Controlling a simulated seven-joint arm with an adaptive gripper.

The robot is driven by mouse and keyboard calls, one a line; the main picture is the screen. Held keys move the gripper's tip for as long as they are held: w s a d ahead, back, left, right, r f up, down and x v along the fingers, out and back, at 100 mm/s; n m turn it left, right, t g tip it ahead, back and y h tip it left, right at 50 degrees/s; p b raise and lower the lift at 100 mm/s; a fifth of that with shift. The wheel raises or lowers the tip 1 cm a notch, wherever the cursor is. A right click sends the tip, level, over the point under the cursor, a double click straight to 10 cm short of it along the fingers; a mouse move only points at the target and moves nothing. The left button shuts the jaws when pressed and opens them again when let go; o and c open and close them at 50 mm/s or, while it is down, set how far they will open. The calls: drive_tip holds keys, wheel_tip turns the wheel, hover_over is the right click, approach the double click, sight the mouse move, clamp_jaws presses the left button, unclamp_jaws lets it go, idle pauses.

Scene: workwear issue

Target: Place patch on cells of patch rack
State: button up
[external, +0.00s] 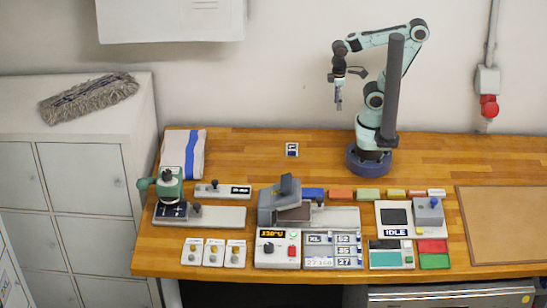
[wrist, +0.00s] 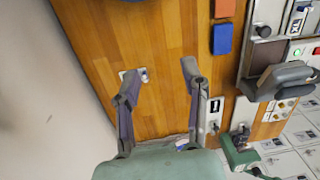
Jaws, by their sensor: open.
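A small white patch with dark markings (external: 292,149) lies flat on the wooden table near the back edge, left of my arm's base. In the wrist view the patch (wrist: 143,73) is partly hidden behind the left fingertip. My gripper (external: 338,100) is above the table, fingers pointing down, clear of the patch. In the wrist view my gripper (wrist: 160,78) has its two fingers spread with nothing between them. What looks like the patch rack (external: 333,262), with labelled cells including XL, 52, 35 and 27, is at the table's front. Its corner shows in the wrist view (wrist: 300,22).
A grey press (external: 287,198) stands behind the rack, with a heat controller (external: 277,249) at the rack's left. A green device (external: 169,186) and folded cloth (external: 183,153) are at left. Coloured blocks (external: 368,195) line the middle. The table around the patch is clear.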

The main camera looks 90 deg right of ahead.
drive_tip(key=m, duration=0.1)
hover_over(291, 150)
drive_tip(key=shift+h, duration=0.4)
wheel_tip(291, 150, down, 18)
drive_tip(key=shift+w, duration=0.1)
wheel_tip(291, 150, down, 6)
drive_tip(key=shift+f, duration=0.2)
clamp_jaws()
